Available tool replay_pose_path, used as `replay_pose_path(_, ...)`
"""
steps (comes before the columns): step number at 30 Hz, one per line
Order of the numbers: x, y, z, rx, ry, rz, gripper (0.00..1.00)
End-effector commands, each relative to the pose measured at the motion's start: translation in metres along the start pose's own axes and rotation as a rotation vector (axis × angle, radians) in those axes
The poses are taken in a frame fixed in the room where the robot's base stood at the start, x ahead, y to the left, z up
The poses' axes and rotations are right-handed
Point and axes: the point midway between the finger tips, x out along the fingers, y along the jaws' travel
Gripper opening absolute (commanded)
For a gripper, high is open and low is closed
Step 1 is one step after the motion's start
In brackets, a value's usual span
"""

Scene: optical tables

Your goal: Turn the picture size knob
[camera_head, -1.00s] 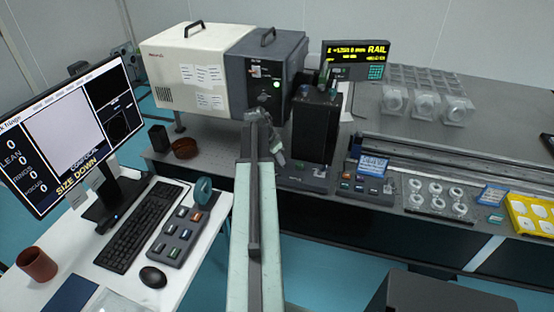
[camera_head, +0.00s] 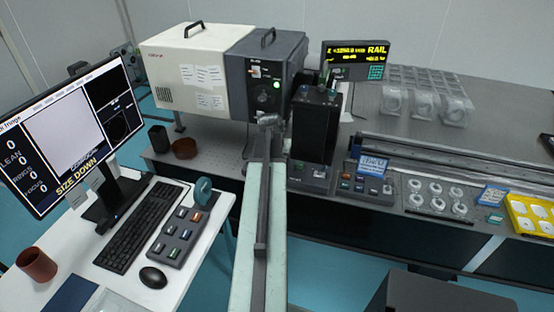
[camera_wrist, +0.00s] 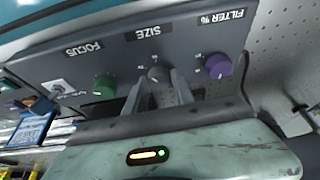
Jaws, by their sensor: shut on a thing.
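The picture size knob (camera_wrist: 156,73) is a small grey knob under the label SIZE on a dark panel (camera_wrist: 118,52), which appears upside down in the wrist view. My gripper (camera_wrist: 158,84) is shut on this knob, with one finger on each side. In the head view, my gripper end (camera_head: 267,122) is in front of the dark grey part of the large box instrument, and the knob cannot be made out there. The monitor (camera_head: 68,137) at left shows a pale picture area and the yellow words SIZE DOWN.
A green FOCUS knob (camera_wrist: 104,86) and a purple FILTER knob (camera_wrist: 218,66) flank the size knob closely. A toggle switch (camera_wrist: 62,88) lies beyond the green one. A black upright unit (camera_head: 316,127) stands right of my arm. A keyboard (camera_head: 143,226) lies on the white desk.

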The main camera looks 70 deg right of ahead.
Motion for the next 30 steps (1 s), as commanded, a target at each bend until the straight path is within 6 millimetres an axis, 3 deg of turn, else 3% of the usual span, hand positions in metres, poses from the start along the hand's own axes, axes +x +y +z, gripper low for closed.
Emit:
replay_pose_path(15, 0.0003, 0.0030, -0.0009, -0.328, 0.000, -0.134, 0.00)
replay_pose_path(30, 0.0003, 0.0027, -0.0008, -0.403, 0.000, -0.165, 0.00)
